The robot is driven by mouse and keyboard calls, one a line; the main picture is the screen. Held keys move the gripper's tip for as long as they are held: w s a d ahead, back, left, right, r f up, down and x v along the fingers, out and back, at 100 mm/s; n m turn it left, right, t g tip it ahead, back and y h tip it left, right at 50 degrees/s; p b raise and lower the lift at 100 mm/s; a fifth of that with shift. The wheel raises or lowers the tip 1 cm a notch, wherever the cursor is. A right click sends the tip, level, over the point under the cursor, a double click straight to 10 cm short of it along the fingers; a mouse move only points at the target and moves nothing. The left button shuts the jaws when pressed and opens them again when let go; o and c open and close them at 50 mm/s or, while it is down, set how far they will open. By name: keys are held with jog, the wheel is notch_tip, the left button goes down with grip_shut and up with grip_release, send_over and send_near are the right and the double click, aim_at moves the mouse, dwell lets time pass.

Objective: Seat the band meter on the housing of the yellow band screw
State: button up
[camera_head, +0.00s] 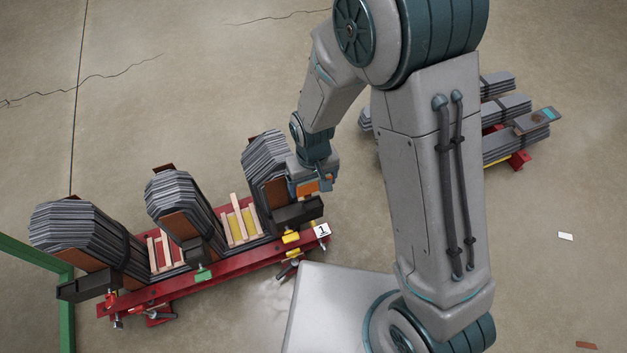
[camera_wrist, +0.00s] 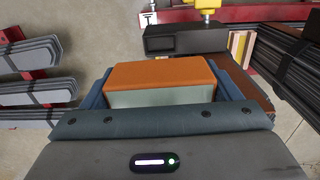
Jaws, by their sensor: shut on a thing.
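My gripper (camera_head: 311,186) is shut on the band meter (camera_head: 308,188), a small block with an orange top and pale sides. In the wrist view the band meter (camera_wrist: 160,80) sits between the blue fingers. The yellow band screw (camera_head: 291,238) is at the right end of the red frame, beside a dark boxy housing (camera_head: 298,212). My gripper holds the meter above and slightly behind this housing, apart from it in the picture. In the wrist view the housing (camera_wrist: 186,38) lies just beyond the meter, with the yellow screw (camera_wrist: 208,5) behind it.
The red frame (camera_head: 225,277) carries three upright grey laminated core limbs. Other housings stand at the middle (camera_head: 203,250) with a green screw (camera_head: 203,275), and at the left (camera_head: 86,286). More grey stacks (camera_head: 505,105) lie at the right. A green post (camera_head: 67,315) stands at lower left.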

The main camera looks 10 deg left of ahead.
jog(key=shift+s, duration=0.1)
jog(key=b, duration=0.4)
send_over(313, 205)
jog(key=shift+f, duration=2.9)
jog(key=shift+f+b, duration=0.8)
jog(key=shift+f, duration=0.35)
jog(key=o, duration=1.1)
notch_tip(313, 205, up, 14)
jog(key=p, duration=0.6)
jog(key=d+r+m+p, duration=0.1)
jog(key=d+r+p, duration=0.35)
jog(key=r, duration=0.45)
jog(key=d+r+m+t+p, duration=0.1)
jog(key=d+r+p, duration=0.2)
jog(key=r+p, duration=0.45)
jog(key=d+r+m+p, duration=0.1)
jog(key=d+r+p, duration=0.3)
jog(key=r, duration=0.6)
jog(key=s+d+r+m+p, duration=0.1)
jog(key=s+d+r+p, duration=0.1)
jog(key=r+p, duration=0.3)
jog(key=s+d+r+m+t+p, duration=0.1)
jog(key=s+d+r+p, duration=0.2)
jog(key=r, duration=0.7)
jog(key=s+d+r+m+p, duration=0.1)
jog(key=s+d+r+p, duration=0.1)
jog(key=d+r+p, duration=0.4)
jog(key=shift+s+r+m+t+p, duration=0.2)
jog(key=shift+r+m+t+p, duration=0.15)
jog(key=shift+r, duration=0.3)
